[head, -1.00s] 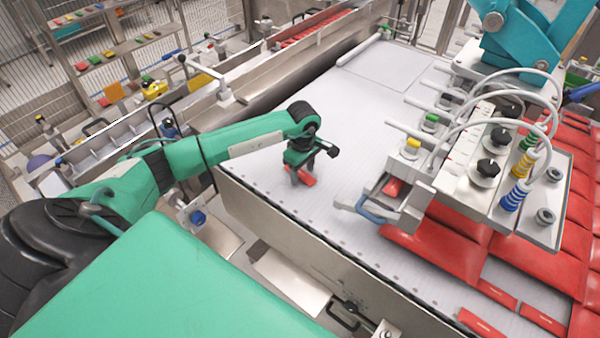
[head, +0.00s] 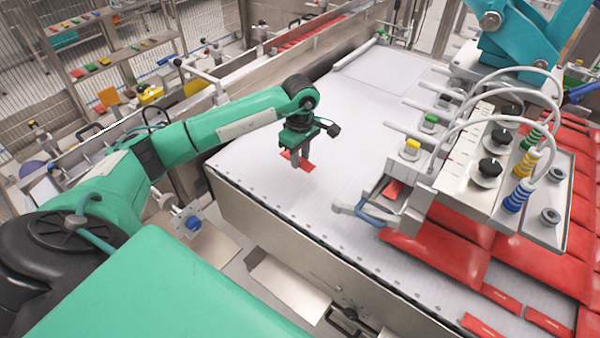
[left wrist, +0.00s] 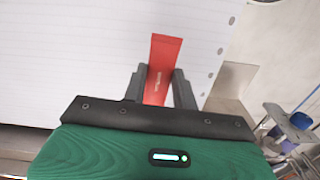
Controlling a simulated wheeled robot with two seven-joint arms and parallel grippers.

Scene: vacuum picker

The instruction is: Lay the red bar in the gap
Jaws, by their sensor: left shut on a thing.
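My left gripper (head: 299,160) is over the front left part of the white perforated belt, shut on a red bar (head: 307,165). In the left wrist view the bar (left wrist: 165,50) sticks out past the fingertips (left wrist: 159,78), with small pale lettering on it. The bar appears to be held a little above the belt; its exact height is hard to tell. Several flat red bars, one of them (head: 501,297), lie at the lower right by the red packs. I cannot tell which space is the gap. My right gripper is not in view.
The white belt (head: 340,120) is largely clear beyond the gripper. To its right stands a picker head (head: 480,150) with hoses, knobs and protruding rods, over rows of red packs (head: 440,245). A metal rail (head: 270,75) borders the belt's far left side.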

